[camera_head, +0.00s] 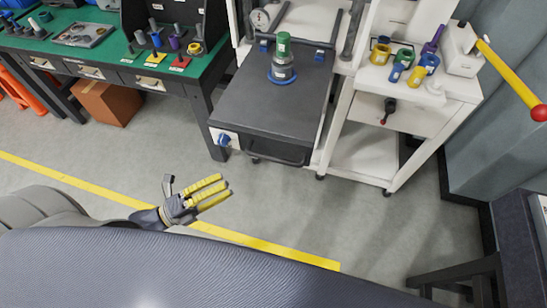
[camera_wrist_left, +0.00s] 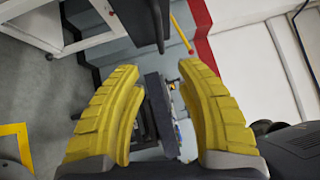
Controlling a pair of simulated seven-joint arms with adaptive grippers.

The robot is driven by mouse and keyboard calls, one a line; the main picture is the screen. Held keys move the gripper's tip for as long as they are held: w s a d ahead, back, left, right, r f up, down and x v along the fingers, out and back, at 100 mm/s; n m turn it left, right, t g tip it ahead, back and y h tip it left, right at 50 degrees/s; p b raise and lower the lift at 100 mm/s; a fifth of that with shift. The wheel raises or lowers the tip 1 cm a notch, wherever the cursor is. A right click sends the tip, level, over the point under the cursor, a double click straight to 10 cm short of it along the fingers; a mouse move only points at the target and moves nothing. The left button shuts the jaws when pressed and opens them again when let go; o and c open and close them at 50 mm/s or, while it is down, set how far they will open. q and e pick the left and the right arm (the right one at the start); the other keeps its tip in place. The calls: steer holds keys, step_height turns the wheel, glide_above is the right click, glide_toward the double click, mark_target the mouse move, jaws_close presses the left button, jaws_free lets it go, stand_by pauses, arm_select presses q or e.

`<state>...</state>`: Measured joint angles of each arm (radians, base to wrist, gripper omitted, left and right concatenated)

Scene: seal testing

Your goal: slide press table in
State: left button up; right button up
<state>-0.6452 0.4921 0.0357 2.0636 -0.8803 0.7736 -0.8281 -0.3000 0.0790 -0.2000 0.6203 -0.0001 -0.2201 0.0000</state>
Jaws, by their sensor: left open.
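The press table (camera_head: 275,99) is a dark grey slab at the upper middle of the head view, with a dark handle bar (camera_head: 278,156) along its front edge and a blue knob (camera_head: 223,140) at its front left corner. It juts out from the white press frame (camera_head: 365,70). A grey part with a green top (camera_head: 282,58) stands on it in a blue ring. My left gripper (camera_head: 219,190) has yellow fingers; it is open and empty, below and left of the press table, well apart from it. In the left wrist view the open fingers (camera_wrist_left: 162,105) show nothing between them. My right gripper is not in view.
A green-topped workbench (camera_head: 120,55) with colored parts stands at upper left, a cardboard box (camera_head: 107,101) under it. A white cabinet with blue, yellow and green fittings (camera_head: 403,58) stands right of the press, beside a yellow lever (camera_head: 511,75). The floor in front is clear.

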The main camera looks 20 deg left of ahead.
mark_target(274, 157)
arm_select(q)
steer(key=shift+x, duration=7.95)
steer(key=shift+c, duration=0.2)
jaws_close()
steer(key=shift+w, duration=0.1)
